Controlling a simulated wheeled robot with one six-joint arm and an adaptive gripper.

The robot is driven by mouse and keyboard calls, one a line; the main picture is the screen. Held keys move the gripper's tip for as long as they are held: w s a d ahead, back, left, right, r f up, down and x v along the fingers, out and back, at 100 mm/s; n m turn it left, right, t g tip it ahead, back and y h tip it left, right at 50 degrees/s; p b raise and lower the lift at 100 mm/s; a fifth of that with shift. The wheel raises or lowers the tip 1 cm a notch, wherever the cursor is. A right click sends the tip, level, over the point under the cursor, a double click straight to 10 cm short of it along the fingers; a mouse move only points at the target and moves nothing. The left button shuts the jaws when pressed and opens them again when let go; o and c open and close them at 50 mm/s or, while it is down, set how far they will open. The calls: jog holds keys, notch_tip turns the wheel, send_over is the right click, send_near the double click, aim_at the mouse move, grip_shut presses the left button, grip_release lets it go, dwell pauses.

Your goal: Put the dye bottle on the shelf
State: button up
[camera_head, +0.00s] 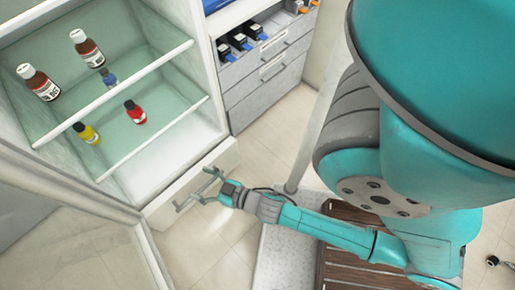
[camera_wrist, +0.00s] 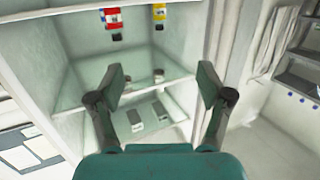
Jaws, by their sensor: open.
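Several small bottles stand in an open glass-shelved cabinet: a red bottle (camera_head: 135,112), a yellow bottle (camera_head: 86,134) and a blue bottle (camera_head: 108,78). I cannot tell which is the dye bottle. The red bottle (camera_wrist: 112,18) and yellow bottle (camera_wrist: 159,14) also show at the top of the wrist view. The shelf (camera_head: 110,95) has white front rails. My gripper (camera_head: 196,190) is open and empty in front of the cabinet's lower edge, apart from the bottles. In the wrist view its spread fingers (camera_wrist: 163,80) hold nothing between them.
Two brown bottles with white caps (camera_head: 40,82) (camera_head: 87,49) stand farther left and back in the cabinet. The cabinet's open door (camera_head: 80,245) is at the lower left. A grey drawer unit (camera_head: 268,80) with blue and orange items stands right of the cabinet. Floor between is clear.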

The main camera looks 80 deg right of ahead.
jog(key=s+a+r+n+y, duration=0.1)
jog(key=s+a+r, duration=0.2)
jog(key=s+r, duration=0.3)
jog(key=s+a+r+n+g+y, duration=0.1)
jog(key=s+a+r, duration=0.2)
jog(key=s+r, duration=0.4)
jog(key=s, duration=0.5)
jog(key=shift+s+g+y, duration=0.15)
jog(key=shift+g+y, duration=0.15)
jog(key=shift+y, duration=0.1)
jog(key=shift+r, duration=0.1)
